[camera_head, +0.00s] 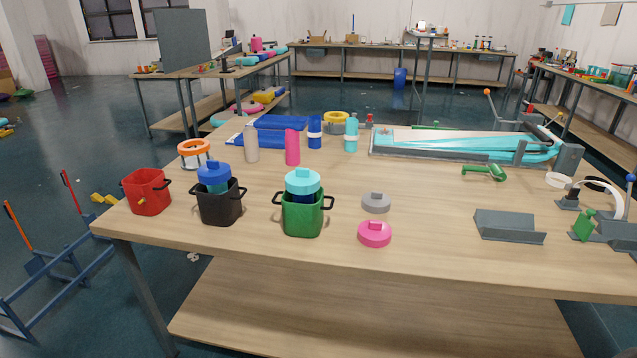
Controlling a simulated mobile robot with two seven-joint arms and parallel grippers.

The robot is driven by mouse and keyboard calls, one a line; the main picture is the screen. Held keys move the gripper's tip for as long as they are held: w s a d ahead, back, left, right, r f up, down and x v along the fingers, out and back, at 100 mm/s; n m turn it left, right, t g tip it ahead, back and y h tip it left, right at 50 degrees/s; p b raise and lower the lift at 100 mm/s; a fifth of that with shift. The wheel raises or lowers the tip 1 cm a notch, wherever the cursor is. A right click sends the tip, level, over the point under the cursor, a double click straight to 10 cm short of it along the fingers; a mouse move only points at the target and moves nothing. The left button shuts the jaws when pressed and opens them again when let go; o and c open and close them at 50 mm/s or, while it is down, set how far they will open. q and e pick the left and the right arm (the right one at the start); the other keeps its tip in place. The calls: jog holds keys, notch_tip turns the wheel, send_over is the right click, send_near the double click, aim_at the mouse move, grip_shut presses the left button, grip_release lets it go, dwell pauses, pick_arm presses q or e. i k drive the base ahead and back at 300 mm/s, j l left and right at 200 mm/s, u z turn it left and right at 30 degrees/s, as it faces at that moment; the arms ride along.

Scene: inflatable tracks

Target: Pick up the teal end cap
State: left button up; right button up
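The teal end cap (302,181) sits on top of a dark blue cylinder (301,197) that stands in a green two-handled bin (302,218) near the table's front left. The cap is uppermost and nothing covers it. I cannot tell how firmly it sits on the cylinder. Neither of my grippers shows in the head view.
A black bin (220,207) holding a blue-capped piece (214,171) and a red bin (147,193) stand to the left. Grey (376,205) and pink (374,235) caps lie to the right. Upright tubes (292,148) stand behind.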

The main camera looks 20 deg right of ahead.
aim_at(301, 181)
jog(key=i+l, duration=0.15)
jog(key=l, duration=0.25)
jog(key=i+l+z, duration=0.1)
jog(key=l, duration=0.3)
jog(key=i+l, duration=0.2)
jog(key=l, duration=0.15)
jog(key=i+l+z, duration=0.1)
jog(key=l, duration=0.3)
jog(key=i+l, duration=0.25)
jog(key=k+l+z, duration=0.05)
jog(key=l, duration=0.05)
